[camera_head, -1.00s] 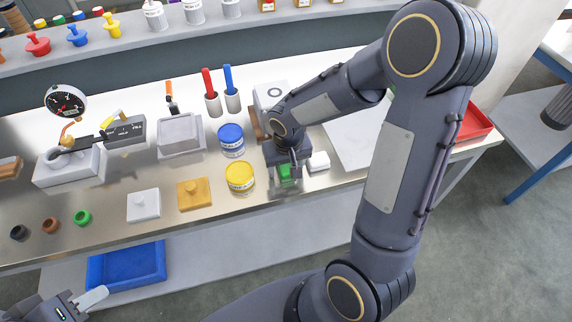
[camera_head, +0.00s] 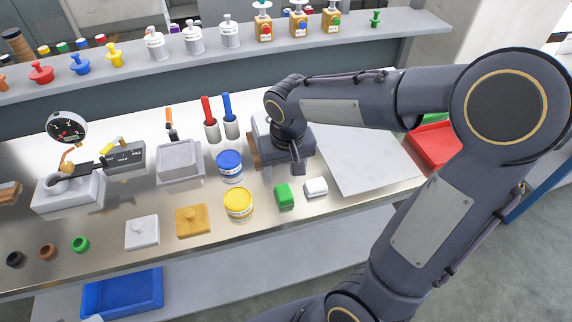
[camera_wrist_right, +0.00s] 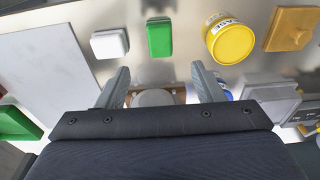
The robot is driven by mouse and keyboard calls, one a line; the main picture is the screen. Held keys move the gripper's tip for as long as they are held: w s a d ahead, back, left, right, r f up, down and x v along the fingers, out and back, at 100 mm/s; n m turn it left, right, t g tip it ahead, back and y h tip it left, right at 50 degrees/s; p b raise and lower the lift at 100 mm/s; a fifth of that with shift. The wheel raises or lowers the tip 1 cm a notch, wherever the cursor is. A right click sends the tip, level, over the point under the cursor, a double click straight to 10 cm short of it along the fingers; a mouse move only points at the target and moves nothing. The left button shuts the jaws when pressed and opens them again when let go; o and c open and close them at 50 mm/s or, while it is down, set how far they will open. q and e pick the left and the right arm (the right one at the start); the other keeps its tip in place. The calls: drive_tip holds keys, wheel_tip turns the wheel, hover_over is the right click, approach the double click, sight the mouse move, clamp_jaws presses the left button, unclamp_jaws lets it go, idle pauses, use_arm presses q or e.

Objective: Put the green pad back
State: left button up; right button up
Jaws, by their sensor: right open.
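The green pad (camera_head: 284,195) is a small block lying on the steel worktop, between the yellow jar (camera_head: 238,204) and a white block (camera_head: 316,187). It also shows in the right wrist view (camera_wrist_right: 159,38), apart from the fingers. My right gripper (camera_head: 298,168) is just behind the pad, over a partly hidden device with a grey disc (camera_wrist_right: 153,98). In the wrist view its two fingers (camera_wrist_right: 158,75) are spread with nothing held between them. Of my left gripper, only a pale tip (camera_head: 93,318) shows at the bottom edge.
A blue jar (camera_head: 230,166), a grey tray (camera_head: 180,160) and two cups holding red and blue handles stand left of my right gripper. A pale flat board (camera_head: 365,165) lies to the right, beside a red tray (camera_head: 437,148). The worktop before the pad is clear.

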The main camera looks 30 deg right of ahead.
drive_tip(key=s+a+r+t+y, duration=0.2)
drive_tip(key=s, duration=0.5)
drive_tip(key=s+a+r+n+t+y, duration=0.1)
drive_tip(key=s+r+t+y, duration=0.1)
drive_tip(key=s, duration=0.6)
drive_tip(key=shift+s+a, duration=0.2)
drive_tip(key=shift+a, duration=0.2)
